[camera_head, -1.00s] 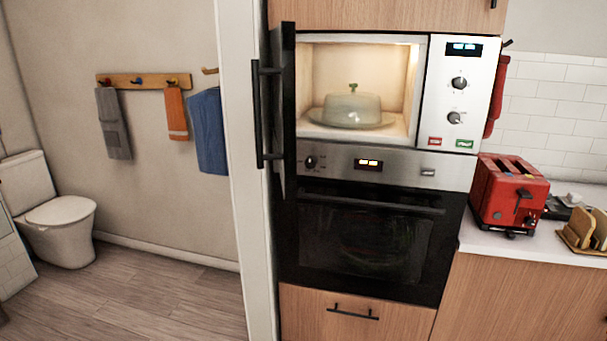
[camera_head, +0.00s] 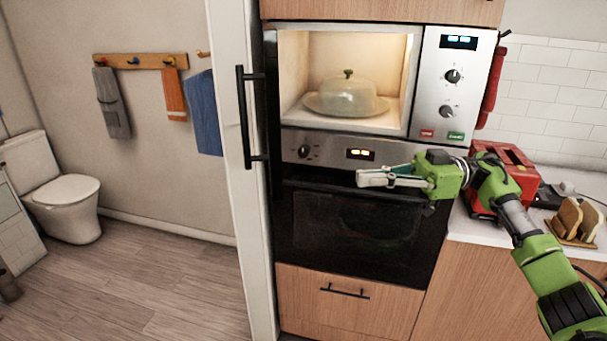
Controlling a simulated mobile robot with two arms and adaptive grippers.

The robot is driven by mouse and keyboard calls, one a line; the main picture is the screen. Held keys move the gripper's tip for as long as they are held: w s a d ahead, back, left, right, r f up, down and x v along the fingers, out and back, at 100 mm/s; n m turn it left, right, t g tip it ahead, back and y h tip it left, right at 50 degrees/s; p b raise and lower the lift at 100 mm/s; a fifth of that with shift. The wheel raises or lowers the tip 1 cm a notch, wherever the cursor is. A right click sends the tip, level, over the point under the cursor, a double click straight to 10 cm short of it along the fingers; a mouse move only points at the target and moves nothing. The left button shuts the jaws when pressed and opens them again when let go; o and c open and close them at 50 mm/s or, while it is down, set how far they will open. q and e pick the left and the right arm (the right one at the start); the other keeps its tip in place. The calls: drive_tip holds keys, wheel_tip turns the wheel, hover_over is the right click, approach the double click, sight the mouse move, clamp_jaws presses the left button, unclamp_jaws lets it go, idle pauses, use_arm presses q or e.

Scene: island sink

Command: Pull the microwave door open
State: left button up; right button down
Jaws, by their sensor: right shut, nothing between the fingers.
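The microwave (camera_head: 453,85) is built in above the oven. Its door (camera_head: 271,95) is swung wide open to the left and shows nearly edge-on, with its long black handle (camera_head: 244,118) facing left. Inside the lit cavity sits a plate with a translucent dome cover (camera_head: 347,95). My right gripper (camera_head: 362,178) is shut and empty. It appears in front of the oven's upper front, below the microwave opening and well to the right of the door handle. My left gripper is out of view.
The oven (camera_head: 350,222) has a horizontal bar handle, partly hidden by my right arm. A red toaster (camera_head: 507,172) and a rack with bread slices (camera_head: 573,221) stand on the counter at right. Open floor (camera_head: 150,285) lies at left.

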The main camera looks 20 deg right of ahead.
drive_tip(key=w+a+p, duration=0.2)
drive_tip(key=a+p, duration=0.3)
drive_tip(key=a, duration=0.8)
drive_tip(key=shift+w+a+p, duration=0.25)
drive_tip(key=shift+a+p, duration=0.05)
drive_tip(key=shift+a, duration=0.05)
